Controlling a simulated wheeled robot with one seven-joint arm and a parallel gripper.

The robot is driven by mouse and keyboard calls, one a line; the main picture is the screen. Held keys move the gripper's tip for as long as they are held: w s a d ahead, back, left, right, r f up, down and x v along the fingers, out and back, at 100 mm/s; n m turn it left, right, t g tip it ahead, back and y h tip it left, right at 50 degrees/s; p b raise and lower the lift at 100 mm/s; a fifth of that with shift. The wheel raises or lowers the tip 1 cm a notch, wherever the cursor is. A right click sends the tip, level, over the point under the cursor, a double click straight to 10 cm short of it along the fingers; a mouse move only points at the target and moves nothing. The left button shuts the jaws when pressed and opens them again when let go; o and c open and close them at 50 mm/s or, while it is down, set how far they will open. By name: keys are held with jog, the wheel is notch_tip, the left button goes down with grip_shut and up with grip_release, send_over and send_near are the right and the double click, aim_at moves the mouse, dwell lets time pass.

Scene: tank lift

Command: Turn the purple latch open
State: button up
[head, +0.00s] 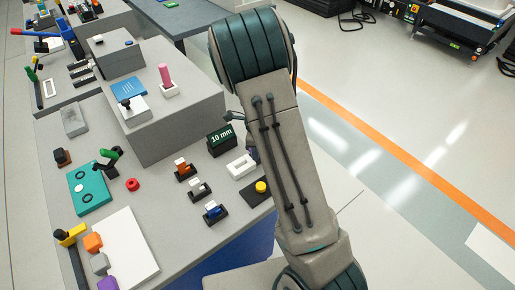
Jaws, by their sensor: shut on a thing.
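I cannot make out the purple latch for certain. A purple piece (107,284) is cut off by the lower left edge of the head view, beside a grey and an orange block, and I cannot tell whether it is a latch. My arm link fills the middle of the head view and hides the bench behind it. A small dark part shows at its left edge, near the 10 mm block; I cannot tell what it is. My gripper's jaws are hidden behind the arm.
A grey bench (150,210) carries a white board (118,250), a teal plate (90,188) with a green lever, a red ring (132,185), a dark 10 mm block (220,138) and a white frame (241,166). A raised grey box (172,128) holds a pink cylinder (165,76). Open floor lies right.

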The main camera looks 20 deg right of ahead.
jog(key=shift+w+a+r, duration=0.1)
jog(key=shift+w+a, duration=0.1)
jog(key=shift+a, duration=0.1)
jog(key=o, duration=1)
jog(key=shift+a, duration=0.15)
jog(key=shift+d, duration=0.3)
notch_tip(320, 180, up, 14)
jog(key=shift+s+f, duration=0.1)
jog(key=shift+f, duration=0.05)
